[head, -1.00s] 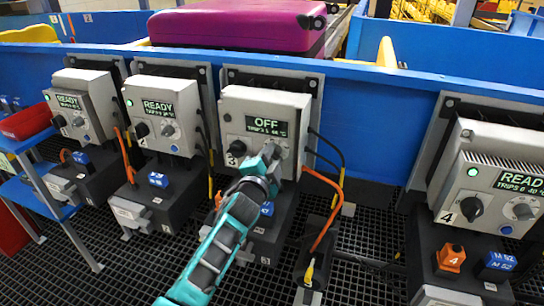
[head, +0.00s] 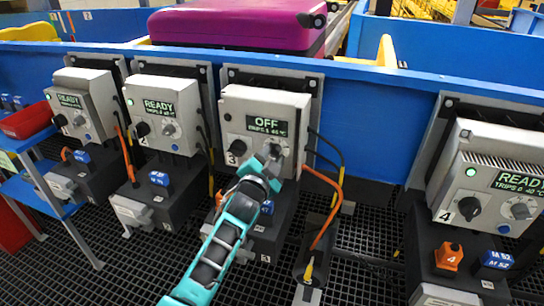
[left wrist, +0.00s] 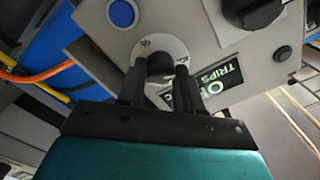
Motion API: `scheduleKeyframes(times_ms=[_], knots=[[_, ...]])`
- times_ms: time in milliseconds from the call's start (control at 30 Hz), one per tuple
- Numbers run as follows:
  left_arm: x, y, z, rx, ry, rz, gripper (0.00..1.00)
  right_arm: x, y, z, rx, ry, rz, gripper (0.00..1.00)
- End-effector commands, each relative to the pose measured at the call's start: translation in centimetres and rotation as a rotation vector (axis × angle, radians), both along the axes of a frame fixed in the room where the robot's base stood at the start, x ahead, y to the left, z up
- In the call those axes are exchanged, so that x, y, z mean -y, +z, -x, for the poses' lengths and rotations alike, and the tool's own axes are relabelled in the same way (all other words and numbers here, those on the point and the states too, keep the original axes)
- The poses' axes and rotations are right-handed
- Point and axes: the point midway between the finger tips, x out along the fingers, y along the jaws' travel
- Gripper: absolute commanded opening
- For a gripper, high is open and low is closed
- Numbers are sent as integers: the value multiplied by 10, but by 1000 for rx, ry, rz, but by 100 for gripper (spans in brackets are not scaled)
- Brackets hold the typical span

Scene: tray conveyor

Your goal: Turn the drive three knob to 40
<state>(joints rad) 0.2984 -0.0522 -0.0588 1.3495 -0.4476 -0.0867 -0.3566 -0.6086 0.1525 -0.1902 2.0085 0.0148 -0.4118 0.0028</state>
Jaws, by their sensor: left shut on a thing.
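The drive three box (head: 291,106) is pale grey, with a dark display (head: 267,124) reading OFF and a small TRIPS line that looks like 40 °C. At its left is a black switch knob (head: 237,146) by the label 3; it also shows in the left wrist view (left wrist: 250,10). My left gripper (head: 272,151) is at the smaller dial at the box's right. In the left wrist view its two dark fingers (left wrist: 159,84) are shut on the dial's knob (left wrist: 157,62), with the pale scale plate around it. The fingers hide much of the scale. My right gripper is not in view.
Drive two (head: 166,93) and drive one (head: 82,84) stand to the left, reading READY; drive four (head: 498,154) stands to the right. Black and orange cables (head: 330,205) hang close to the right of drive three. A blue conveyor rail (head: 400,82) runs behind.

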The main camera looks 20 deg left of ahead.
Motion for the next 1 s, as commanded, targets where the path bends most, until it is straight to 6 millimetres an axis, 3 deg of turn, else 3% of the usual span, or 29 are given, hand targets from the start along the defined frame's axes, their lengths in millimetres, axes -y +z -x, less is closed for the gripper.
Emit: scheduleKeyframes(times_ms=[100, 133, 367, 733, 1000], knots=[[1, -1, 0, -2, -1, 4, 4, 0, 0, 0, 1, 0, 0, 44], [1, -1, 0, -2, -1, 4, 37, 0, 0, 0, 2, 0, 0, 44], [0, -1, 0, -1, 0, 2, 59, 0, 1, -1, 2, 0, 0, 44], [0, 0, 8, -2, 1, 0, 59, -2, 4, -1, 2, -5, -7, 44], [-1, 1, 55, -4, -1, 0, 59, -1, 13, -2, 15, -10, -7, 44]])
